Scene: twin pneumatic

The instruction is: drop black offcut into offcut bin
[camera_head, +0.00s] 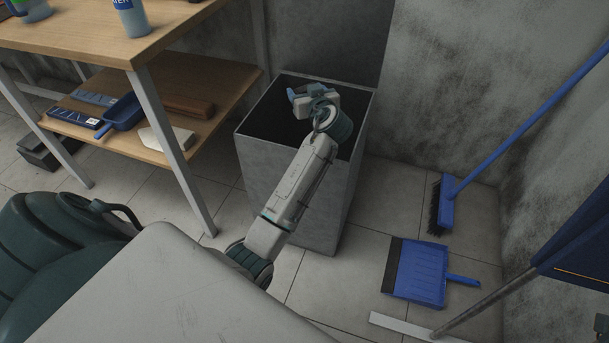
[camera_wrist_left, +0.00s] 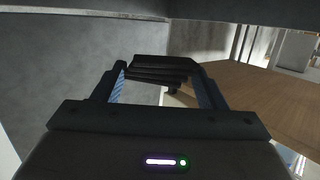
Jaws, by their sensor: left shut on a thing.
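My left gripper (camera_head: 297,94) is over the open top of the tall grey offcut bin (camera_head: 291,190). In the left wrist view my gripper (camera_wrist_left: 160,80) is shut on the black offcut (camera_wrist_left: 158,68), a dark ribbed piece held between the two fingers. A grey wall fills the left of that view, but I cannot tell for sure whether it is the bin's. In the head view I cannot make out the offcut against the dark bin opening. The inside of the bin is too dark to see.
A wooden shelf table (camera_head: 85,35) stands left of the bin, with a blue dustpan (camera_head: 122,111) and other items on its lower shelf. A blue broom (camera_head: 446,205) and a blue dustpan (camera_head: 420,271) are at the right. The wall is close behind the bin.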

